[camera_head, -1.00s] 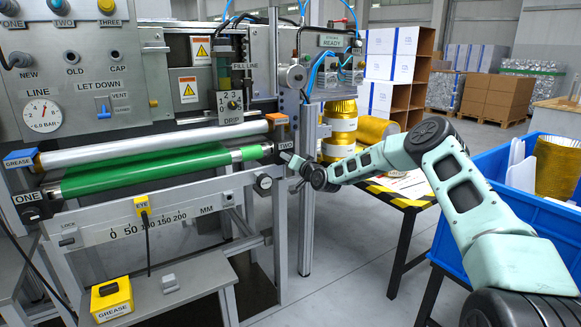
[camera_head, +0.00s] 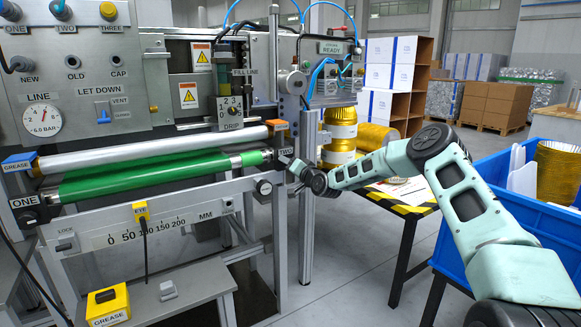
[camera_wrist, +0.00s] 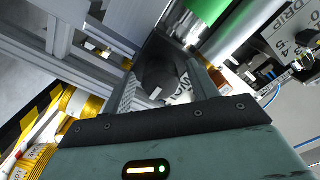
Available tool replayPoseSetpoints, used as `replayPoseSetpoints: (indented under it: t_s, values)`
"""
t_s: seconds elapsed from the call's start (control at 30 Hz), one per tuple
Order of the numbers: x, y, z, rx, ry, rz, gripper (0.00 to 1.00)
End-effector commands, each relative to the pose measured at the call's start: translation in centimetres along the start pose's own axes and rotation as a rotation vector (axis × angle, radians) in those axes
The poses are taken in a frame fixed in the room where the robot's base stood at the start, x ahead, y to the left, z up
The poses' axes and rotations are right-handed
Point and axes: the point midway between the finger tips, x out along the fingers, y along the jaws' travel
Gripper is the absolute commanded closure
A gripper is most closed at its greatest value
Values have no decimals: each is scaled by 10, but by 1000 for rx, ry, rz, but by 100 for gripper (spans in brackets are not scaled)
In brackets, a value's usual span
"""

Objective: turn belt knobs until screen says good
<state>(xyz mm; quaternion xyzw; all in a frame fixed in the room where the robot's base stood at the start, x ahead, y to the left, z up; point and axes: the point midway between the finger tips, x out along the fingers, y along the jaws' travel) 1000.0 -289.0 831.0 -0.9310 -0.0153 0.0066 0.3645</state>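The green belt (camera_head: 150,176) runs across the machine on rollers. The knob marked ONE (camera_head: 30,215) is at its left end. The knob marked TWO (camera_head: 267,157) is at its right end, partly hidden by my gripper. My gripper (camera_head: 287,164) is at knob TWO. In the wrist view the dark round knob (camera_wrist: 157,72) lies between my fingers; whether they press on it I cannot tell. The small screen (camera_head: 343,47) at the upper right reads READY. A millimetre scale (camera_head: 150,230) with a yellow EYE sensor (camera_head: 140,211) sits below the belt.
A grey post (camera_head: 308,200) stands close to my gripper. A striped table (camera_head: 410,208) with gold rolls behind it and a blue crate (camera_head: 480,225) are at right. A yellow GREASE box (camera_head: 108,303) sits on the lower shelf.

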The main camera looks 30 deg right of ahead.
Motion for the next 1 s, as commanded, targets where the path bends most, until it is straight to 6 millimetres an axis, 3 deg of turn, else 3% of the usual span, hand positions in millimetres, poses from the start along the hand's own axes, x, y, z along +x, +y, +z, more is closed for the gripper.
replayPoseSetpoints:
  t_s: [0.27, 0.43, 1.0]
  values:
    - [-2, -1, 0, 0, 0, -1, 41]
    - [-17, -1, -1, -2, -1, -1, 41]
    - [-137, 0, -1, -1, -1, 1, 41]
